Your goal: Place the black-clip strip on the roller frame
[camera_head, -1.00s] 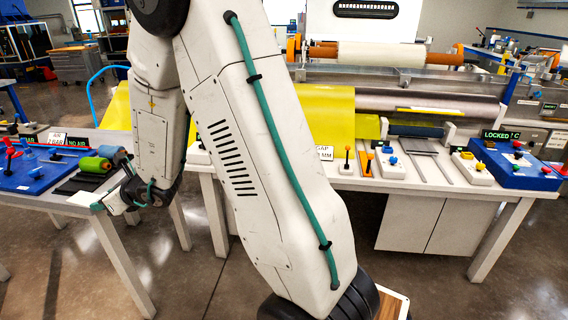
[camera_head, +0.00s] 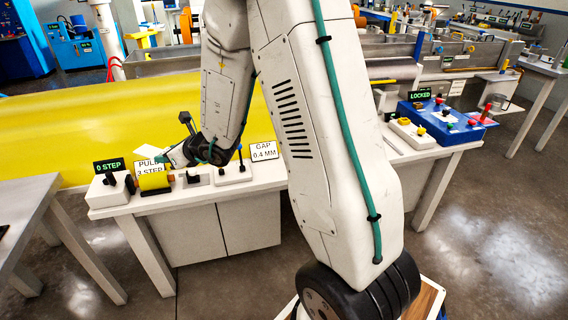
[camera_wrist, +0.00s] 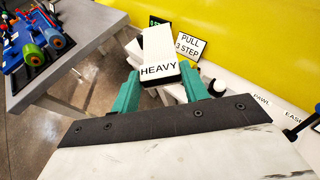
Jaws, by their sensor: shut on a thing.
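My gripper (camera_wrist: 160,82) has green fingers shut on a white strip (camera_wrist: 157,44) marked HEAVY, with a black part at its near end. I take this as the black-clip strip. The strip points away from me, over the bench edge. In the head view my gripper (camera_head: 172,156) is above the bench's left part, and the strip's pale end (camera_head: 149,150) shows beside it. A yellow roller (camera_head: 153,177) sits on the bench just below, between white blocks, perhaps part of the roller frame. Whether the strip touches anything there is unclear.
Signs reading 0 STEP (camera_head: 109,166) and PULL 3 STEP (camera_wrist: 188,45) stand close to my gripper. Yellow film (camera_head: 60,125) lies behind. A side table (camera_wrist: 75,40) with coloured rollers is left. My arm hides the bench's middle.

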